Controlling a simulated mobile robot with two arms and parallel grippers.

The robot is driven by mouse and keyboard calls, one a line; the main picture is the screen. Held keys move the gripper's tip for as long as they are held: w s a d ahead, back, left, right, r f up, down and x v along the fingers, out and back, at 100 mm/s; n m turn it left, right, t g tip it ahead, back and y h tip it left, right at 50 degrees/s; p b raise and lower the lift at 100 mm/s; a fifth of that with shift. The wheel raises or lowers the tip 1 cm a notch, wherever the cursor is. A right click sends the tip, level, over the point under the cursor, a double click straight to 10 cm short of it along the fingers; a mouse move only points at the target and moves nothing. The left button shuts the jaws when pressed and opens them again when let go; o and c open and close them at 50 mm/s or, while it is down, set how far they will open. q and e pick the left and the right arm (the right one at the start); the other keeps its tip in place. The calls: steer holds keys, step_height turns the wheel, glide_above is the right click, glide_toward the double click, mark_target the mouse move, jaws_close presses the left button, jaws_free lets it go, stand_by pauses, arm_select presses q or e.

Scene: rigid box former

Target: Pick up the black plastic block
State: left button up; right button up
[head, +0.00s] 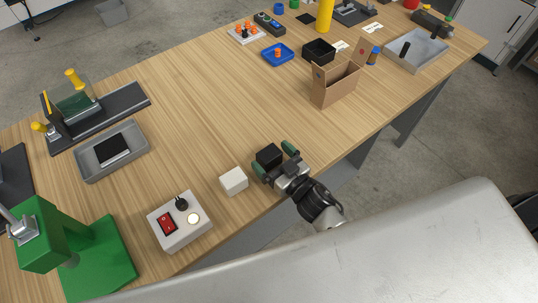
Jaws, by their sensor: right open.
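The black plastic block (268,155) sits on the wooden table near its front edge. My right gripper (275,158) is open at the block, with one green fingertip on each side of it. I cannot tell whether the fingers touch the block. The gripper hides part of the block's near side. My left gripper is not in view.
A white block (233,181) lies close to the left of my right gripper. A control box (180,226) with a joystick and a green press (100,262) stand at the lower left. A cardboard box (334,84) stands behind. The table's middle is clear.

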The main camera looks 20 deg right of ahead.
steer(key=c, duration=1.1)
steer(key=shift+o, duration=0.2)
